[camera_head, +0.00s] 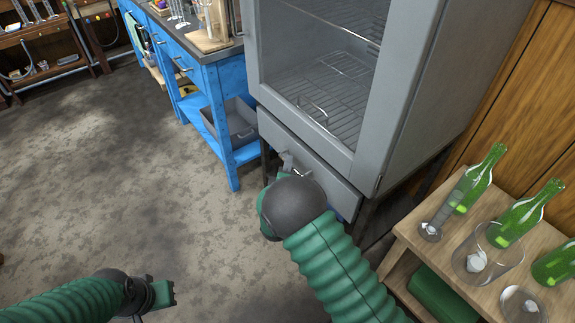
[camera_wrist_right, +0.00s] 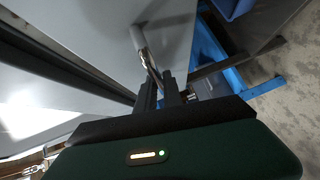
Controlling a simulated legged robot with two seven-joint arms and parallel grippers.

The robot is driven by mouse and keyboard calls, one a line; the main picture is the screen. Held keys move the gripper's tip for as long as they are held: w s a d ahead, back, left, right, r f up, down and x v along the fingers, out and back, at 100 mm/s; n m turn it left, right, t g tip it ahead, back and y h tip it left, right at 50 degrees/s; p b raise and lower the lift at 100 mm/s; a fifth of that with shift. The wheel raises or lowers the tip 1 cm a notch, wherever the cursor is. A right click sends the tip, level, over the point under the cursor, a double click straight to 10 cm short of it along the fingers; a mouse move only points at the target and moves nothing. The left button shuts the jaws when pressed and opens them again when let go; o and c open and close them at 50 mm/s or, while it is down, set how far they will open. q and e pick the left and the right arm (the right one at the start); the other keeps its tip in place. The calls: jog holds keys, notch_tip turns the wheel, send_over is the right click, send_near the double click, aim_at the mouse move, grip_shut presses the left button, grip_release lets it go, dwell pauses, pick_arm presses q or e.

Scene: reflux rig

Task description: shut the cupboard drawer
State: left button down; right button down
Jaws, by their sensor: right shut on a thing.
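The grey cupboard (camera_head: 420,95) stands on dark legs at the upper right of the head view. Its drawer (camera_head: 335,186) is the low grey front under the glazed compartment. How far it stands out is hard to tell, as my right arm covers part of it. My right gripper (camera_head: 293,166) is at the drawer front, shut on the metal drawer handle (camera_head: 302,174). In the right wrist view the handle (camera_wrist_right: 147,52) runs into the closed jaws (camera_wrist_right: 168,88), beside the grey panel. My left gripper (camera_head: 160,294) is low over the floor, away from the cupboard; its jaw opening is unclear.
A blue workbench (camera_head: 218,100) with a grey bin (camera_head: 240,122) on its lower shelf stands left of the cupboard. A wooden stand (camera_head: 415,235) with green bottles (camera_head: 478,180) and glassware is close to my right arm. The floor (camera_head: 120,170) at left is clear.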

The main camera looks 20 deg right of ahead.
aim_at(299, 160)
jog(key=d, duration=0.2)
jog(key=d+p, duration=0.1)
jog(key=shift+w+d+f, duration=0.3)
jog(key=shift+w+d, duration=0.05)
jog(key=shift+d, duration=0.15)
jog(key=c, duration=1.8)
grip_release()
jog(key=shift+d+r, duration=0.1)
jog(key=shift+w+r, duration=0.25)
